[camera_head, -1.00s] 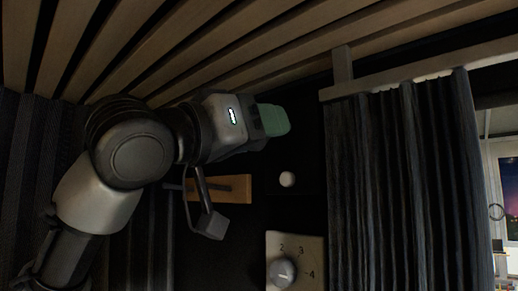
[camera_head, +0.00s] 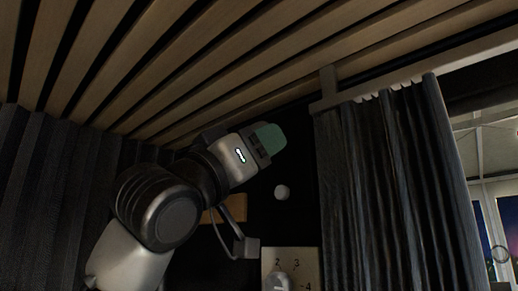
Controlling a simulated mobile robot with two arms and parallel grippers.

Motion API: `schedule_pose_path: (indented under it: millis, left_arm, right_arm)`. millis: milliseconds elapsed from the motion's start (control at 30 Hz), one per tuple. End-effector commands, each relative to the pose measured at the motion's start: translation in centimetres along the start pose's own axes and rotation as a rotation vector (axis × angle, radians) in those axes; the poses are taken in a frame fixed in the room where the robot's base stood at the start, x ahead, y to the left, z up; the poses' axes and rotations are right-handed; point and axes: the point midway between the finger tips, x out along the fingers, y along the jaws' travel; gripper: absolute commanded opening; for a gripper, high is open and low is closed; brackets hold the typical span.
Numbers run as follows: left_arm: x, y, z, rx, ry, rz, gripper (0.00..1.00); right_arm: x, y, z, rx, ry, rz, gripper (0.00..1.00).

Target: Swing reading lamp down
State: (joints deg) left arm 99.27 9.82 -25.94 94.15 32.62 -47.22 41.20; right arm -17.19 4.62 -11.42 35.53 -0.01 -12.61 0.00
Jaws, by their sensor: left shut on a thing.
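My left gripper (camera_head: 262,146) is raised below the slatted ceiling, in the upper middle of the head view. A rounded pale green piece (camera_head: 269,139) sits at its fingertips and looks like the reading lamp's head. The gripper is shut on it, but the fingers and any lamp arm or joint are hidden. A small grey box (camera_head: 245,248) on a thin bent stem hangs below my wrist. I cannot tell whether it belongs to my arm or to a fitting. My right gripper is not in view.
A wooden block (camera_head: 228,208) on the dark wall is partly behind my wrist. A dark curtain (camera_head: 385,190) hangs at right. The slatted ceiling (camera_head: 220,70) is close above.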

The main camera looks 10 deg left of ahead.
Motion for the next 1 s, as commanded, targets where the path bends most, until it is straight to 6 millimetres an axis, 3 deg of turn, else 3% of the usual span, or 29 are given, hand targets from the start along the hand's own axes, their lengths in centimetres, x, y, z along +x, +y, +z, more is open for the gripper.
schedule_pose_path:
  millis: [167,200,333,667,767,1000]
  left_arm:
    - [0.0,0.0,0.1,0.000,-0.002,0.000,0.24]
    - [0.0,0.0,0.1,0.000,-0.002,0.000,0.52]
    - [0.0,0.0,0.1,0.000,-0.002,0.000,0.72]
    - [-0.4,0.0,0.1,0.000,-0.001,0.001,0.73]
    - [-1.6,-0.1,0.3,-0.001,0.000,0.000,0.73]
    - [-6.5,-0.1,0.5,0.001,0.001,0.000,0.73]
  right_arm:
    - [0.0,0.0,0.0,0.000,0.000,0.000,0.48]
    - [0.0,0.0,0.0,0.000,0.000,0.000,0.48]
    - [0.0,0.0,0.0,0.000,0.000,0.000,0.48]
    - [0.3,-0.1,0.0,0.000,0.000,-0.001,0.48]
    - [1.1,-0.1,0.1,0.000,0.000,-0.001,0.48]
    - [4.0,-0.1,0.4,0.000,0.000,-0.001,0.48]
